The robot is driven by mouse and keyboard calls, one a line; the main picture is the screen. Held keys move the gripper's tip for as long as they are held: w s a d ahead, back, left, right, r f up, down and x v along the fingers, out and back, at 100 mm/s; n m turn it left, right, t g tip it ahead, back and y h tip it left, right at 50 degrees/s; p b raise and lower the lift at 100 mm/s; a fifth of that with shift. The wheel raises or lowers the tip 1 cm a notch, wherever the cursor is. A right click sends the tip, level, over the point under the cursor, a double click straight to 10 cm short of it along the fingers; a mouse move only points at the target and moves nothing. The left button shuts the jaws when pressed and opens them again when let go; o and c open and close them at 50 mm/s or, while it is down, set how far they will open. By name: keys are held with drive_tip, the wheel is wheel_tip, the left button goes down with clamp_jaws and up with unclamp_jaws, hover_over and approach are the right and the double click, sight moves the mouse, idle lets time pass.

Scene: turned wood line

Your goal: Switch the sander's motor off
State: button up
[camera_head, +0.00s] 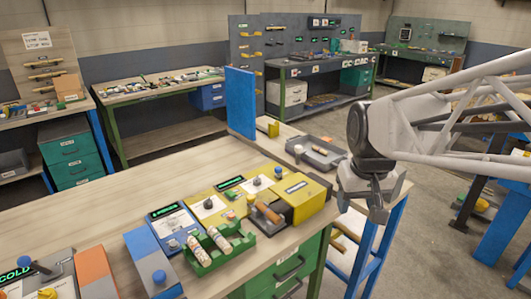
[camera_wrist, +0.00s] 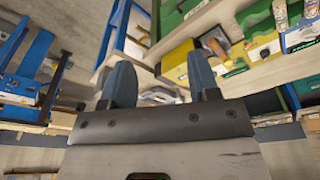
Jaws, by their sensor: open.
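A yellow machine (camera_head: 302,198), which I take for the sander, stands at the right end of the near bench. A turned wooden piece (camera_head: 268,213) lies at its front left. I cannot read the labels or tell which control is the motor switch. My gripper (camera_head: 366,212) is open and empty, off the bench's right end and right of the machine, touching nothing. In the wrist view, my gripper (camera_wrist: 162,80) shows its two fingers apart; the yellow machine (camera_wrist: 178,60) is beyond them, upside down.
A green rack (camera_head: 222,252) with pale turned pieces stands in front of the panel. A blue control box (camera_head: 170,226) is left of it. A grey tray (camera_head: 318,152) lies behind the machine, near a blue upright board (camera_head: 240,100). The bench's back left is bare.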

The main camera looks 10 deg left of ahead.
drive_tip(key=w+a+f+n, duration=0.1)
drive_tip(key=w+a, duration=0.3)
drive_tip(key=w, duration=0.3)
drive_tip(key=w+a+n, duration=0.1)
drive_tip(key=w+a, duration=0.3)
drive_tip(key=w, duration=0.2)
drive_tip(key=n+g, duration=0.2)
drive_tip(key=n, duration=0.3)
hover_over(228, 191)
wheel_tip(228, 191, down, 18)
drive_tip(key=shift+s+d+f, duration=0.1)
drive_tip(key=shift+d, duration=0.05)
drive_tip(key=shift+a+f, duration=0.1)
drive_tip(key=shift+a, duration=0.1)
drive_tip(key=shift+f, duration=3.9)
